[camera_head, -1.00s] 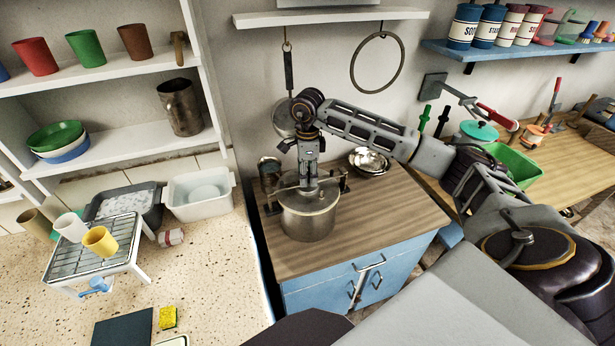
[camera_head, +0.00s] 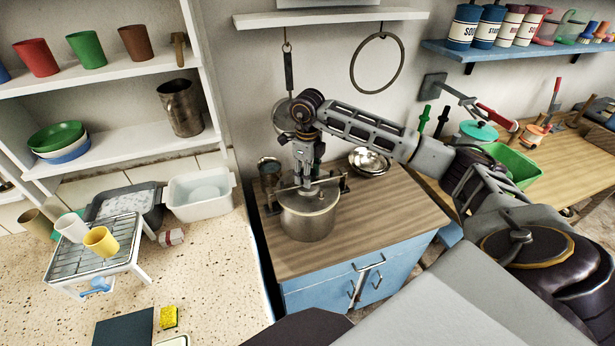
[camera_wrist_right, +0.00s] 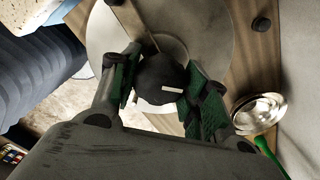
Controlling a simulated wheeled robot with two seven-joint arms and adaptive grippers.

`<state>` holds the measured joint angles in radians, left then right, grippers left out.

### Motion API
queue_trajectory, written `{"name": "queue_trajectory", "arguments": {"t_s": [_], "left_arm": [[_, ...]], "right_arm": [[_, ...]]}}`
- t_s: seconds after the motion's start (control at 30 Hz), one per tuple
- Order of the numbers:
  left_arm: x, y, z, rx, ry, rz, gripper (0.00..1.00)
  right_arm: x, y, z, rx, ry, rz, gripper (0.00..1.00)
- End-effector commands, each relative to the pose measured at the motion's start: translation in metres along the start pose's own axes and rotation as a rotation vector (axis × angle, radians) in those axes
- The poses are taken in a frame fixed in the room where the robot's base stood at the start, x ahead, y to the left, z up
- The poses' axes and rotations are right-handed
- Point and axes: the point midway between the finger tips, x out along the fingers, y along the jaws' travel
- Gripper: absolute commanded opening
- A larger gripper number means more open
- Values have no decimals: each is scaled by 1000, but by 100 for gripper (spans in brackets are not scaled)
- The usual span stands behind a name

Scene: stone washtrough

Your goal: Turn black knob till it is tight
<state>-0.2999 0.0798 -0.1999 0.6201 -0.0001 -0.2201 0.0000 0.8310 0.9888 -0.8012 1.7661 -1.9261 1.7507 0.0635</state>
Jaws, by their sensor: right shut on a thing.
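The black knob (camera_wrist_right: 160,80) shows in the right wrist view, with a small pale mark on it. It sits over the middle of the round lid (camera_wrist_right: 212,30) of the metal pot. In the head view the pot (camera_head: 307,222) stands upright on the wooden top of the blue cabinet. My right gripper (camera_head: 307,184) points down over the lid and hides the knob there. In the wrist view the green-padded fingers of my right gripper (camera_wrist_right: 162,92) are shut on the knob from both sides. My left gripper is out of view.
Metal bowls (camera_head: 369,161) stand behind the pot to the right. The wooden top (camera_head: 375,225) is clear at the right front. A white basin (camera_head: 200,203) and a wire rack (camera_head: 70,258) with cups stand on the speckled counter at left.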

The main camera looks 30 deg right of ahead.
Motion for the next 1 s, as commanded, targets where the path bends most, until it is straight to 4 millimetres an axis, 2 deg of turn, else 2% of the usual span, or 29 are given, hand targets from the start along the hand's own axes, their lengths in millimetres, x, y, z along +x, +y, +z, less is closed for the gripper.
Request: {"name": "queue_trajectory", "arguments": {"t_s": [1.0], "left_arm": [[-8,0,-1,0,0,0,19]], "right_arm": [[0,0,0,592,1,-1,34]]}}
